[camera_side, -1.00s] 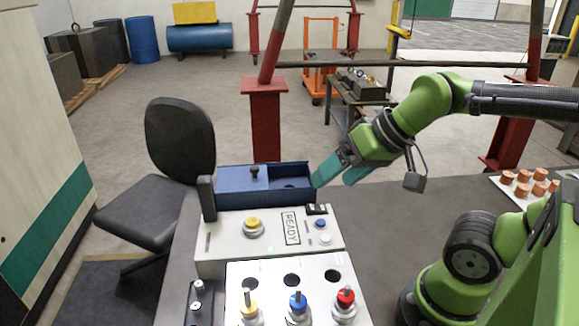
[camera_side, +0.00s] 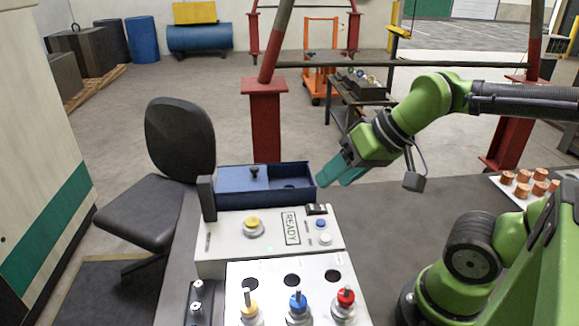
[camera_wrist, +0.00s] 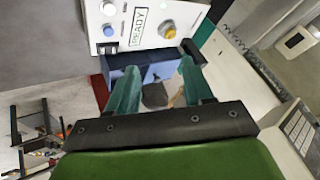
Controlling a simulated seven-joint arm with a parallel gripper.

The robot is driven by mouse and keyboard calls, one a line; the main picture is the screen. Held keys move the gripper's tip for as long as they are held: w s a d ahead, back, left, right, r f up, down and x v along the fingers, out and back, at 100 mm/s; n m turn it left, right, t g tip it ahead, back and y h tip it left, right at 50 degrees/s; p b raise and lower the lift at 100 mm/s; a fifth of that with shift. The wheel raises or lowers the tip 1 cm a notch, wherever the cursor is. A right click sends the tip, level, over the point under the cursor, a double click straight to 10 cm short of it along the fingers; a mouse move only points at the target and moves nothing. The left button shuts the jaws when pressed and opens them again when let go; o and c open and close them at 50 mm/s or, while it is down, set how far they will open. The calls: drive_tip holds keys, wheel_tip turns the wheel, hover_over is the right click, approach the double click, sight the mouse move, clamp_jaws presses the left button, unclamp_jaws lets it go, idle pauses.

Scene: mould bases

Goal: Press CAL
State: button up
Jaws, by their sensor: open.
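The white control panel (camera_side: 220,250) carries a READY sign (camera_side: 291,228), a small blue button (camera_side: 320,223), a small white button (camera_side: 325,239), a black switch (camera_side: 316,210) and a yellow knob (camera_side: 253,226). No CAL label is readable, so I cannot tell which control it marks. The wrist view shows the blue button (camera_wrist: 108,30), white button (camera_wrist: 108,8) and yellow knob (camera_wrist: 167,29) past the fingers. My gripper (camera_side: 333,177) has teal fingers, spread apart and empty in the wrist view (camera_wrist: 158,73). It is above and behind the panel, beside the blue box, touching no button.
A blue box (camera_side: 273,199) with a black knob stands behind the panel. A dark upright post (camera_side: 207,198) is at its left. A nearer panel (camera_side: 271,273) holds yellow, blue and red-topped plungers. Copper-coloured cylinders stand on a white tray at right. Grey table is clear between.

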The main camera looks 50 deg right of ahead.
clamp_jaws()
idle(1.4)
